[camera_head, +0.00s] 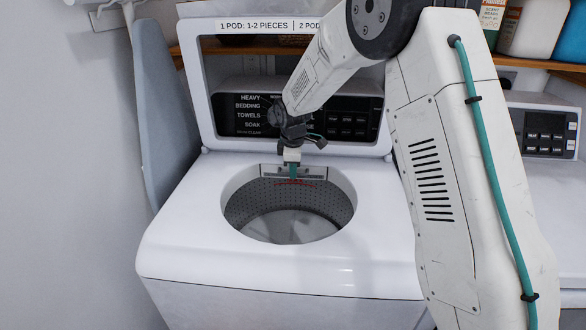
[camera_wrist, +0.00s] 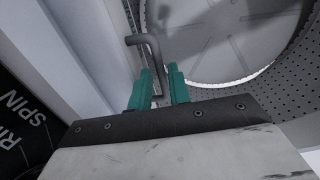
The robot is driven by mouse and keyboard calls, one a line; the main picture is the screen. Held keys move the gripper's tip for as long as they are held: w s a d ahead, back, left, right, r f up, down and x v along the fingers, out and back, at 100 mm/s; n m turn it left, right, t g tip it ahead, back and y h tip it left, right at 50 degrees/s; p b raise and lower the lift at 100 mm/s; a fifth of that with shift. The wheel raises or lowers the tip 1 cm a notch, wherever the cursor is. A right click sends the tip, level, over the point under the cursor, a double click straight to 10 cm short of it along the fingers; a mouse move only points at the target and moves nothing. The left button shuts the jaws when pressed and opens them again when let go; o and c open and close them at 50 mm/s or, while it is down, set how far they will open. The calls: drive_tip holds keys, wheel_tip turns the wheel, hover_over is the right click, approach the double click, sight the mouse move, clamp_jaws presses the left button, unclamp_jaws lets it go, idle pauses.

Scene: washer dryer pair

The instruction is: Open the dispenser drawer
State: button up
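The white top-load washer (camera_head: 210,225) has its lid up and its round drum opening (camera_head: 290,225) exposed. The dispenser drawer (camera_head: 318,174) is a grey strip at the back rim of the opening, partly hidden behind my gripper (camera_head: 293,172). In the wrist view, a dark grey bent handle (camera_wrist: 152,48) runs down between the teal fingertips of my gripper (camera_wrist: 160,78). The fingers stand apart with a gap showing beside the handle. I cannot tell whether either finger touches it.
The raised lid (camera_head: 208,95) stands behind my gripper, with the control panel (camera_head: 345,118) seen through it. The perforated drum (camera_wrist: 285,70) lies below. A second machine (camera_head: 560,180) stands at the right. An ironing board (camera_head: 160,110) leans at the left wall.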

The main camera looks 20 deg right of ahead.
clamp_jaws()
drive_tip(key=s+a, duration=0.4)
drive_tip(key=s, duration=0.5)
unclamp_jaws()
drive_tip(key=shift+s+d, duration=0.1)
drive_tip(key=shift+r, duration=0.1)
wheel_tip(320, 180, up, 8)
drive_tip(key=s, duration=0.1)
drive_tip(key=shift+a+f, duration=0.2)
drive_tip(key=shift+a, duration=0.1)
drive_tip(key=shift+s, duration=0.15)
